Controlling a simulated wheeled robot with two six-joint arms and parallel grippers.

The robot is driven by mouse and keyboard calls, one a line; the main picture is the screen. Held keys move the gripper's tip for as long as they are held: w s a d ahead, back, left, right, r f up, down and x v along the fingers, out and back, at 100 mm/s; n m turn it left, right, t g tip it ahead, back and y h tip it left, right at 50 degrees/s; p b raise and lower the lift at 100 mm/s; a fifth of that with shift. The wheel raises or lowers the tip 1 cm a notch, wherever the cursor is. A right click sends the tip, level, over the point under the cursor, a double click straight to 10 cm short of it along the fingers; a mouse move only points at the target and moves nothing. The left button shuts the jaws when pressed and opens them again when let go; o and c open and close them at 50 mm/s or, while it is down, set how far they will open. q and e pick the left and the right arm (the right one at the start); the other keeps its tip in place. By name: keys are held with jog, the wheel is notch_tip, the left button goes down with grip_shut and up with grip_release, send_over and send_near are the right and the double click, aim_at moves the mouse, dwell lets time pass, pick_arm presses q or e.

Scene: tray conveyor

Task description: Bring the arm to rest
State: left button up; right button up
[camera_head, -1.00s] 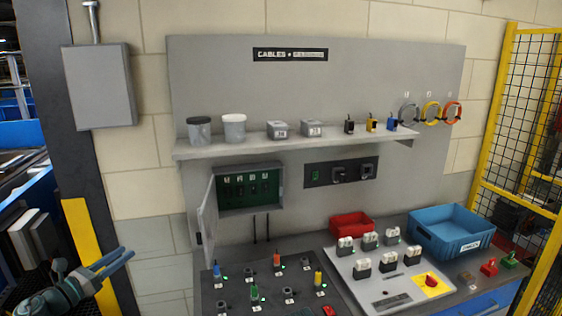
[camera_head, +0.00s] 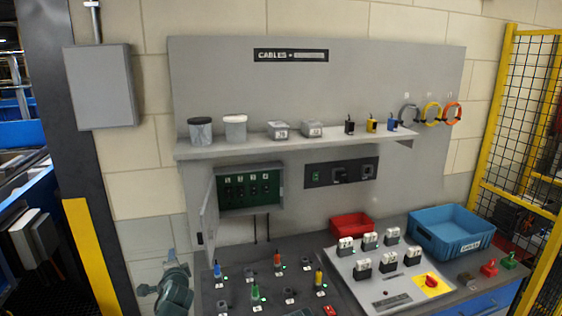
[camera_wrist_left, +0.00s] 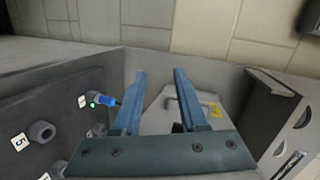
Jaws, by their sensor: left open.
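My left arm (camera_head: 173,285) shows at the bottom left of the head view, just left of the dark plug panel. Its fingers cannot be made out there. In the left wrist view my left gripper (camera_wrist_left: 160,76) is open, its two blue-grey fingers apart with nothing between them. A blue plug (camera_wrist_left: 108,99) on the panel shows just left of the left finger. A pale surface with a handle (camera_wrist_left: 205,110) lies beyond the fingers. My right gripper is not in view.
The dark plug panel (camera_head: 235,304) carries several coloured plugs. Beside it are a pale board (camera_head: 345,266), a red bin (camera_head: 351,223) and a blue bin (camera_head: 450,250). An open-doored box (camera_head: 209,213) hangs above the panel. A yellow mesh fence (camera_head: 487,150) stands at right.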

pick_arm(q)
jog(key=s+d+f+n+g+h, duration=0.1)
jog(key=s+d+f+n+g, duration=0.1)
jog(key=s+d+f, duration=0.2)
jog(key=s+d+f+n+g+h, duration=0.1)
jog(key=s+d+f+n+g, duration=0.1)
jog(key=d, duration=0.4)
jog(key=s+d+f+n+g, duration=0.2)
jog(key=s+d+f+g, duration=0.2)
jog(key=s+d+f, duration=0.2)
jog(key=shift+s+d+f+h, duration=0.1)
jog(key=shift+s+f+h, duration=0.15)
jog(key=shift+f+h, duration=0.15)
jog(key=s+d+f+n+g, duration=0.1)
jog(key=s+d+g, duration=0.2)
jog(key=s+d, duration=0.2)
jog(key=s+d+f+g+h, duration=0.1)
jog(key=s+d+f+g, duration=0.1)
jog(key=s, duration=0.7)
jog(key=d+g, duration=0.1)
jog(key=d, duration=0.1)
jog(key=shift+s+d+n+h, duration=0.3)
jog(key=shift+d+n, duration=0.05)
jog(key=shift+n, duration=0.05)
